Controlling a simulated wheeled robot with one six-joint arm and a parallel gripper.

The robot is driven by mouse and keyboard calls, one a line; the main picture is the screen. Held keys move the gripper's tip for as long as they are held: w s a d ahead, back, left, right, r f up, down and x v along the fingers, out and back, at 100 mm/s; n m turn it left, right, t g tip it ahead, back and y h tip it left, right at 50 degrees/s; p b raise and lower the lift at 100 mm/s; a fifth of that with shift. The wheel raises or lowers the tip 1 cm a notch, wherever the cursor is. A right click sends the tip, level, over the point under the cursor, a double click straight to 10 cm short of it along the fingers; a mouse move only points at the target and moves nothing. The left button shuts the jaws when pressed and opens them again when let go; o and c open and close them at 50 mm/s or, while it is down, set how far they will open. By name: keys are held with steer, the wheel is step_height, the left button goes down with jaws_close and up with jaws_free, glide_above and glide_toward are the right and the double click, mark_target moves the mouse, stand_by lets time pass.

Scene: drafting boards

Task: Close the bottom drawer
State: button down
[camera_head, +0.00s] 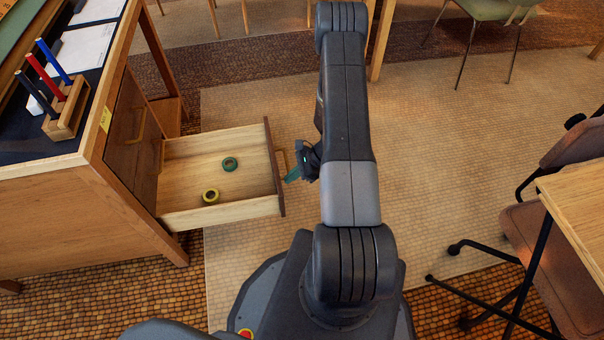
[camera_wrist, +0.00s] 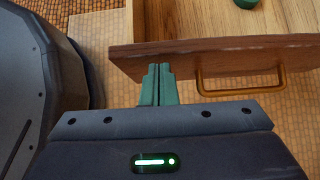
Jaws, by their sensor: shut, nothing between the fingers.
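The bottom drawer (camera_head: 220,168) is pulled well out of the wooden desk at the left in the head view. In the head view my gripper (camera_head: 290,178) is just right of the panel, partly hidden by my arm.
The desk (camera_head: 80,220) holds a pen stand (camera_head: 68,108) with several pens. A closed upper drawer (camera_head: 126,122) has a yellow label near it. A brown chair (camera_head: 550,240) and another table (camera_head: 580,210) stand at the right.

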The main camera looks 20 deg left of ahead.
steer(key=shift+s+a, duration=0.15)
steer(key=shift+a, duration=0.1)
steer(key=s+a+b, duration=0.1)
steer(key=s+a, duration=0.5)
steer(key=a, duration=0.4)
steer(key=s+a+b, duration=0.2)
steer(key=s+a, duration=0.5)
steer(key=a, duration=0.4)
steer(key=s+a+b, duration=0.1)
steer(key=s+a, duration=0.5)
steer(key=a, duration=0.5)
steer(key=shift+s, duration=0.35)
steer(key=shift+b, duration=0.3)
